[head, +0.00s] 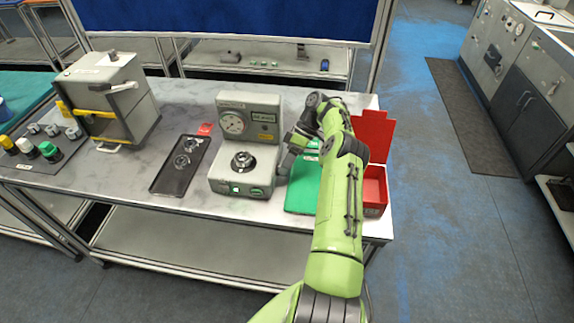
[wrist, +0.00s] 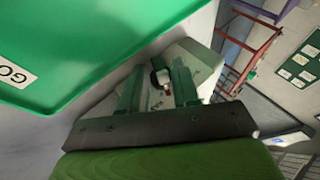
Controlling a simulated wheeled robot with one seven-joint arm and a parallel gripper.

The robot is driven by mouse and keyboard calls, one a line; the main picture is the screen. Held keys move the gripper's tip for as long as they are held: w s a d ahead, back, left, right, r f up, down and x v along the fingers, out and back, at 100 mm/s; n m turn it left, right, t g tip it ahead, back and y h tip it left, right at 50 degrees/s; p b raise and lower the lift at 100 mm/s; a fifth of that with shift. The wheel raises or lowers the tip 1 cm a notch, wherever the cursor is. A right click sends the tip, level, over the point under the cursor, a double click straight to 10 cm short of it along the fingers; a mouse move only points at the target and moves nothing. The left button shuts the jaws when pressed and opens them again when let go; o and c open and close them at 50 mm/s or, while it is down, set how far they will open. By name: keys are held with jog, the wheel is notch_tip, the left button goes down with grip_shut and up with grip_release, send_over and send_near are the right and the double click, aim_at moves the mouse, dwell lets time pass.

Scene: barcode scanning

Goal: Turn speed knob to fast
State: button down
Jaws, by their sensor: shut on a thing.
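The grey machine (head: 248,115) stands on the bench, with a round dial on its upright face and a black round part on its base. My gripper (head: 287,157) is at the machine's right side, low down. In the wrist view the two fingers of my gripper (wrist: 157,88) are closed around a small dark knob (wrist: 159,74) on the machine's pale side (wrist: 203,58). I take it for the speed knob. Its markings and setting cannot be read. In the head view the knob is hidden by my gripper.
A green tray (head: 300,196) lies right of the machine, close to my arm; it fills the wrist view's upper left (wrist: 90,40). An open red box (head: 374,190) stands at the bench's right end. A black tray (head: 165,185) with round parts lies left of the machine.

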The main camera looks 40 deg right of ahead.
dwell(0.7)
jog(key=c, duration=1.2)
grip_release()
jog(key=shift+o, duration=0.2)
notch_tip(320, 180, up, 10)
jog(key=shift+p, duration=0.4)
